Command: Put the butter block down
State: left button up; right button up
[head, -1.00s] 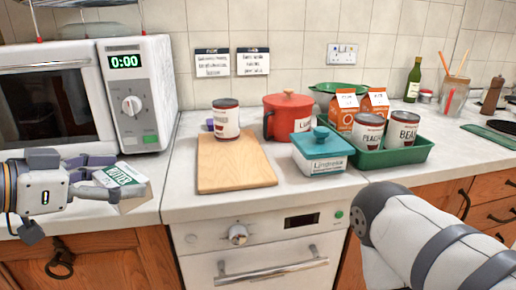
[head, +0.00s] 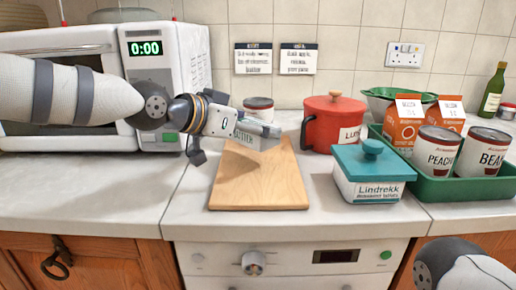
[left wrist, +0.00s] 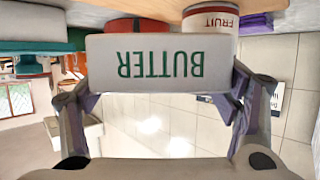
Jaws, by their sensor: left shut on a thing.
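The butter block (head: 270,140) is a pale carton with green lettering. My left gripper (head: 246,130) is shut on it and holds it in the air over the back part of the wooden board (head: 260,188). In the left wrist view the block (left wrist: 160,63) sits between the two fingers, its word BUTTER upside down. The board's front part is bare, with a shadow on it. My right gripper is out of view; only part of my right arm shows at the lower right.
A fruit tin (head: 258,103) stands behind the block. A red pot (head: 330,125), a teal-lidded Lindrekk box (head: 370,175) and a green tray (head: 450,188) with tins and cartons are to the right. A microwave (head: 150,50) is at the left. The counter front left is clear.

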aim_at(258, 160)
pick_arm(q)
jog(key=shift+w+d+f, duration=0.2)
jog(key=shift+w+f, duration=0.05)
jog(key=shift+f, duration=0.1)
jog(key=shift+w+d+f, duration=0.15)
jog(key=shift+f, duration=0.8)
jog(key=shift+w+d+f, duration=0.15)
jog(key=shift+f, duration=0.75)
jog(key=shift+f, duration=0.15)
jog(key=o, duration=1.3)
